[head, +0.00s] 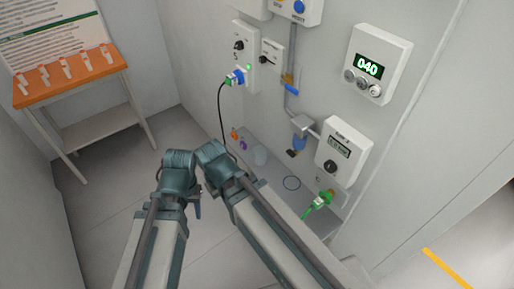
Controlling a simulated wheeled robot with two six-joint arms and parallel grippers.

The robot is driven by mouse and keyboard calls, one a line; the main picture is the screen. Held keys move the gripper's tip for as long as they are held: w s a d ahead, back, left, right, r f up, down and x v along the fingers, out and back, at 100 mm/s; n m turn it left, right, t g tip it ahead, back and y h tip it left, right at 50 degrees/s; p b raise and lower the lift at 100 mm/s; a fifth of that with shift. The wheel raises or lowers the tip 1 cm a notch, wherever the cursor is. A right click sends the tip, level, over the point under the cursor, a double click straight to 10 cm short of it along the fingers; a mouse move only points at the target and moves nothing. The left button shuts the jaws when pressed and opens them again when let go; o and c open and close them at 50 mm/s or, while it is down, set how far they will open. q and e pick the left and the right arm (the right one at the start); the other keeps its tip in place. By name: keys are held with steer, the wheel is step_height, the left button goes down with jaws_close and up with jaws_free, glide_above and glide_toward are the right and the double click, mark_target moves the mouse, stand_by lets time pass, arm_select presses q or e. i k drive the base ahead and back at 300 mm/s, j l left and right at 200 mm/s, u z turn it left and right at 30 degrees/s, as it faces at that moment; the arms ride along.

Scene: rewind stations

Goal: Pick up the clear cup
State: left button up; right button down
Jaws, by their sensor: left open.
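The clear cup (260,156) is small, pale and see-through. It stands on the grey shelf (272,180) at the foot of the wall panel, right of the two arms' far ends. My left gripper (197,206) shows only in part, between my two arms. It is open, and it is apart from the cup, to its lower left. My right arm reaches up from the bottom, but its gripper does not show. Nothing covers the cup.
Orange and purple small items (238,139) sit left of the cup. A black cable (221,112) hangs from the panel. An orange-topped table (70,78) stands back left; floor before it is clear.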

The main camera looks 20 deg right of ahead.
mark_target(260, 152)
steer(key=i+j, duration=0.55)
steer(key=j+z, duration=0.1)
steer(key=z, duration=2.1)
